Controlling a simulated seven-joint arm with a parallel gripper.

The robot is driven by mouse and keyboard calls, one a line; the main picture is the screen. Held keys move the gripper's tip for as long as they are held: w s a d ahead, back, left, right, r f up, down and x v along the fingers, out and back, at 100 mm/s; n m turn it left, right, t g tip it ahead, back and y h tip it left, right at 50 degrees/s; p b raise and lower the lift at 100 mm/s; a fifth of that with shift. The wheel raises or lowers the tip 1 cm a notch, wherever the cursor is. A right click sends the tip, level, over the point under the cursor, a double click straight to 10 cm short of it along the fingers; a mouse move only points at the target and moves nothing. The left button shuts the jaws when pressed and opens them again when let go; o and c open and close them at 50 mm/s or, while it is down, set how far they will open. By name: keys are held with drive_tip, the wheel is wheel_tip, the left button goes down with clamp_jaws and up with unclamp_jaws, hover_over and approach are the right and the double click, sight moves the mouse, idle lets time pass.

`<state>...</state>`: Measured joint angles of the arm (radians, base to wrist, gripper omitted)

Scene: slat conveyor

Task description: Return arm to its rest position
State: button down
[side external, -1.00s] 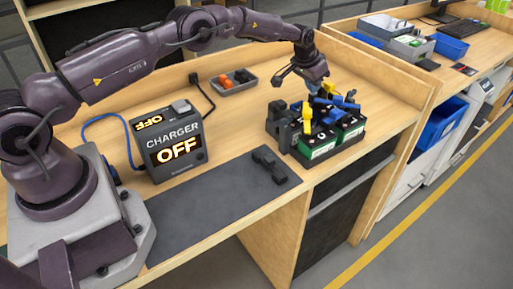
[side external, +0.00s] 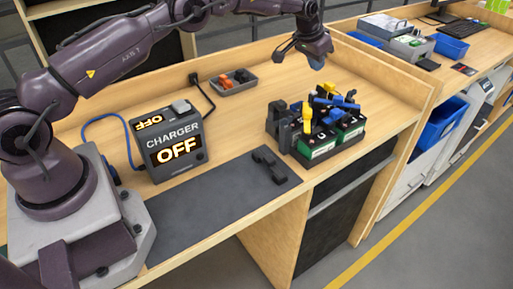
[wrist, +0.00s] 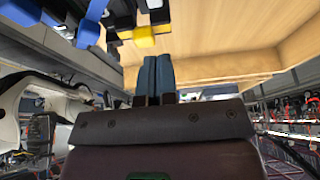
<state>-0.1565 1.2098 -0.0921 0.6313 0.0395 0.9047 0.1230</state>
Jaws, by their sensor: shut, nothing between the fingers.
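My gripper (side external: 318,62) is above the bench, up and behind the battery pack, with nothing in it. In the wrist view its two blue-grey fingers (wrist: 158,75) are side by side and shut. The battery pack (side external: 318,146) stands on the bench, with green-sided batteries, black parts, and yellow and blue clamp-like pieces on top. My gripper is clear of it. In the wrist view, a blue piece (wrist: 92,24) and a yellow piece (wrist: 143,37) show at the top left.
A charger (side external: 172,142) reading OFF stands on the bench with a blue cable. A grey tray (side external: 233,86) holds orange and dark pieces. A black part (side external: 269,165) lies on the dark mat (side external: 215,212). A wooden ledge (side external: 385,68) bounds the bench at right.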

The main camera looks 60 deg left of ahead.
wheel_tip(320, 180, down, 3)
drive_tip(key=s+g, duration=0.1)
drive_tip(key=s, duration=0.2)
drive_tip(key=s+d+r+g, duration=0.1)
drive_tip(key=s+d+r, duration=0.1)
drive_tip(key=s+r, duration=0.65)
drive_tip(key=s+d+r+g, duration=0.1)
drive_tip(key=s+d+r, duration=0.2)
drive_tip(key=s+r, duration=0.55)
drive_tip(key=s+d+r+t, duration=0.1)
drive_tip(key=s+r+t, duration=0.1)
drive_tip(key=s, duration=1)
drive_tip(key=s+d+r+t, duration=0.1)
drive_tip(key=s+r+t, duration=0.1)
drive_tip(key=s, duration=1.1)
drive_tip(key=shift+s+d+r, duration=0.15)
drive_tip(key=shift+d+r, duration=0.1)
drive_tip(key=shift+r, duration=0.25)
